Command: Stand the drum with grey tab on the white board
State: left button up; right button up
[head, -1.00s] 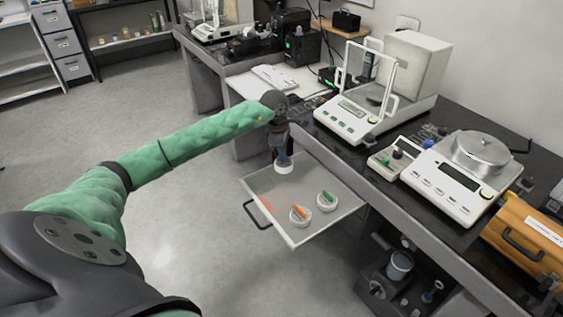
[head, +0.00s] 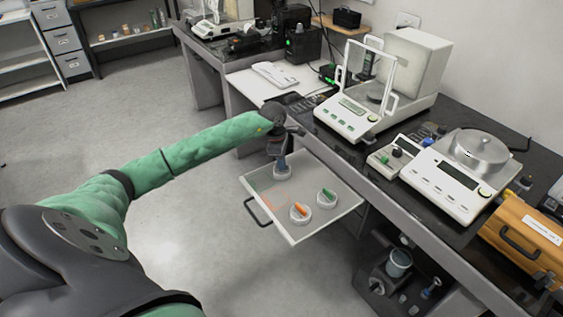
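My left gripper (head: 282,166) points down over the back left of the open drawer (head: 333,216). It appears shut on a small white drum (head: 282,174), whose top and tab are hidden by the fingers. I cannot tell whether this drum touches the drawer floor. Two other white drums stand upright in the drawer: one with an orange tab (head: 301,211) and one with a green tab (head: 327,196). A flat white surface (head: 248,88) lies on the far bench; I cannot tell whether it is the white board. My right gripper is not in view.
The drawer floor has faint green and orange marked areas. A dark bench edge overhangs the drawer's back right. On the bench stand a balance with a glass shield (head: 345,118), a scale with a round pan (head: 450,180) and an orange case (head: 525,235). The floor at left is clear.

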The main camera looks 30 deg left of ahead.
pick_arm(q)
jog(key=o, duration=0.4)
jog(key=shift+r, duration=0.1)
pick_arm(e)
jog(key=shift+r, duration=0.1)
pick_arm(q)
jog(key=shift+r, duration=0.15)
notch_tip(320, 180, up, 12)
jog(key=a+b, duration=0.1)
jog(key=b, duration=0.1)
jog(key=shift+s+a, duration=0.3)
jog(key=shift+s, duration=0.05)
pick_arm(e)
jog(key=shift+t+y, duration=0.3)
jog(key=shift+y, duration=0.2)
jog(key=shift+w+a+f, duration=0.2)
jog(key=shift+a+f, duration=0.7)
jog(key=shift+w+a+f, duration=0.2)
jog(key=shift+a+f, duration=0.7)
